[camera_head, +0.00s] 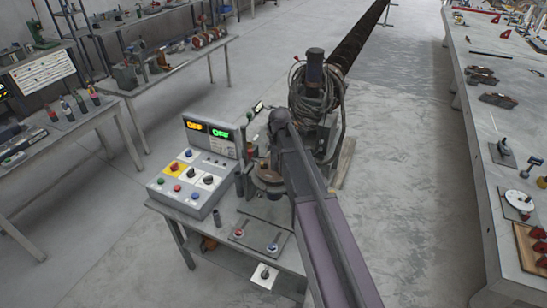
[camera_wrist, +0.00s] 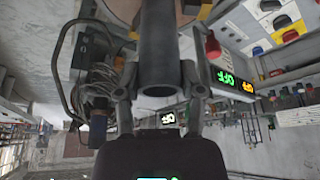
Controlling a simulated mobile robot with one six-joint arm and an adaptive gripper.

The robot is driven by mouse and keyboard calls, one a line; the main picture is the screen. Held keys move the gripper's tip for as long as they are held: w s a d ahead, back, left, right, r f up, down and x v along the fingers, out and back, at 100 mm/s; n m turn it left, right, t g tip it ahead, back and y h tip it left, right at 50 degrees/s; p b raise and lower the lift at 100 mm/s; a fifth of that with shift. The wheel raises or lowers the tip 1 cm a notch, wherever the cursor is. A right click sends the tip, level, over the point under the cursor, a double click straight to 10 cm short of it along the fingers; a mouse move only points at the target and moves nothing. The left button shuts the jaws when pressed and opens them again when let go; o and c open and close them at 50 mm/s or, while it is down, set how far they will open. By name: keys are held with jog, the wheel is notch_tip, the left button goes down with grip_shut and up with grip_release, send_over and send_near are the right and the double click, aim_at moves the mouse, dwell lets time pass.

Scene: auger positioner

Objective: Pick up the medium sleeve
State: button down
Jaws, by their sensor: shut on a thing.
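In the wrist view, a dark grey hollow sleeve (camera_wrist: 158,62) lies between the two fingers of my gripper (camera_wrist: 158,92). Its open round end faces the camera. The fingers are shut on it, one on each side. The sleeve's far end runs out of the top of the picture. In the head view, my arm covers the gripper and the held sleeve beside the auger machine (camera_head: 318,95). I cannot tell from the pictures how high the sleeve is above the table.
A control box (camera_head: 196,165) with lit displays and coloured knobs stands on the small table (camera_head: 215,240). A dark upright cylinder (camera_head: 239,185) and a smaller one (camera_head: 217,217) stand beside it. A plate with knobs (camera_head: 258,238) lies in front. Other workbenches stand left and right.

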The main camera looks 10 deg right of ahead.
dwell(0.4)
notch_tip(320, 180, up, 3)
jog(key=p, duration=0.3)
jog(key=shift+r, duration=0.15)
jog(key=shift+s+r+p, duration=0.15)
jog(key=shift+r+p, duration=0.2)
jog(key=shift+p, duration=0.2)
jog(key=s+d, duration=0.2)
jog(key=s, duration=1.3)
jog(key=shift+s+d+r+p, duration=0.25)
jog(key=shift+r+p, duration=0.2)
